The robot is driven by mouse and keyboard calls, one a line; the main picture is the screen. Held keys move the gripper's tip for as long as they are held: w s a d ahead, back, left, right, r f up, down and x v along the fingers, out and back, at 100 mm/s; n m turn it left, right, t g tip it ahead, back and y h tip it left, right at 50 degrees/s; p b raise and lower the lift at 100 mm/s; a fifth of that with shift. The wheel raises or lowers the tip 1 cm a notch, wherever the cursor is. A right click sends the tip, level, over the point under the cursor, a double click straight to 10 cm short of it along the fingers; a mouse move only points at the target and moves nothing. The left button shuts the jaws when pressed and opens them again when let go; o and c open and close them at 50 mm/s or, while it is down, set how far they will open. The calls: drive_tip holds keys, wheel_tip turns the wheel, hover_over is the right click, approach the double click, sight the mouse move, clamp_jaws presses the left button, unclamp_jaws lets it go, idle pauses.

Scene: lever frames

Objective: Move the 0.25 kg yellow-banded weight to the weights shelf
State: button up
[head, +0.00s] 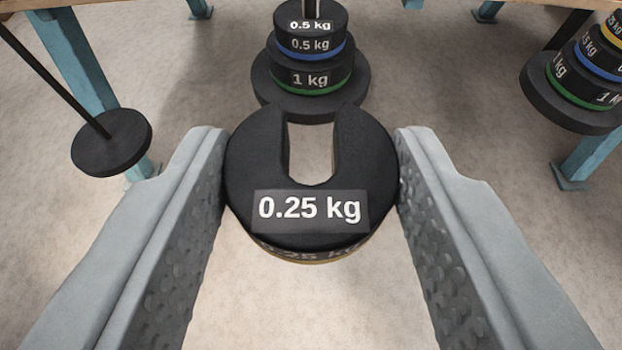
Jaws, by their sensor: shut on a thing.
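The yellow-banded weight (245,185) is a black slotted disc labelled 0.25 kg. Its slot opens away from me, and a thin yellow band shows low on its near edge. My gripper (311,175) is shut on it, with one grey finger against each side. The weight is held up in the air above the pale floor. The weights shelf cannot be made out in this view.
Beyond the held weight hangs a stack of black weights (310,78) with blue and green bands. Another banded stack (585,85) hangs at right. An empty hanger with a round plate (112,143) hangs at left. Blue legs (78,55) and a wooden edge stand behind.

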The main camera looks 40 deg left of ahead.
sight(313, 261)
drive_tip(key=shift+s+d, duration=0.1)
drive_tip(key=shift+s+d, duration=0.85)
drive_tip(key=shift+s, duration=0.3)
drive_tip(key=shift+s+d, duration=0.8)
drive_tip(key=shift+s, duration=0.35)
drive_tip(key=shift+w, duration=0.1)
